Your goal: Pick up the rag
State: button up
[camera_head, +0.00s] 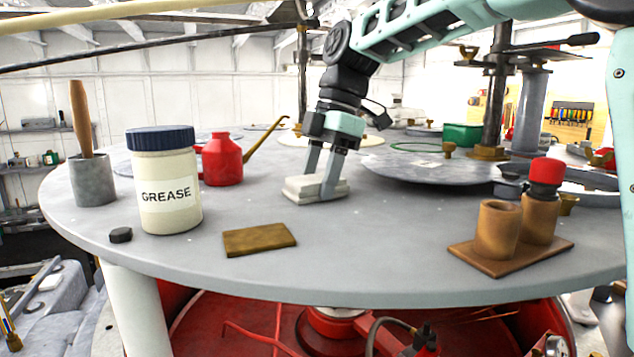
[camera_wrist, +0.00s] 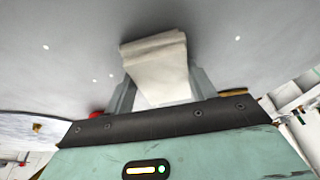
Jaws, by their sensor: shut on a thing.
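The rag (camera_head: 314,189) is a folded, off-white cloth at the middle of the round grey table (camera_head: 330,250). My gripper (camera_head: 325,190) reaches down from above, and its two fingers are shut on the rag. In the wrist view the rag (camera_wrist: 157,62) sits between the two fingers (camera_wrist: 160,92) and sticks out past them. In the head view the rag is at the table's surface; I cannot tell whether it touches the table or hangs just above it. Part of the rag is hidden behind the fingers.
Left of the rag stand a red oil can (camera_head: 222,160), a grease jar (camera_head: 165,185) and a grey cup (camera_head: 92,182) with a wooden handle. A brown block (camera_head: 259,239) lies in front. A wooden holder (camera_head: 497,230) with a red-capped item is at right. A dark post (camera_head: 494,100) rises behind.

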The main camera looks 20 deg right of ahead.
aim_at(319, 177)
notch_tip(319, 177, up, 10)
jog(key=b, duration=0.1)
jog(key=shift+r, duration=0.25)
jog(key=shift+o, duration=1)
jog(key=shift+c, duration=0.4)
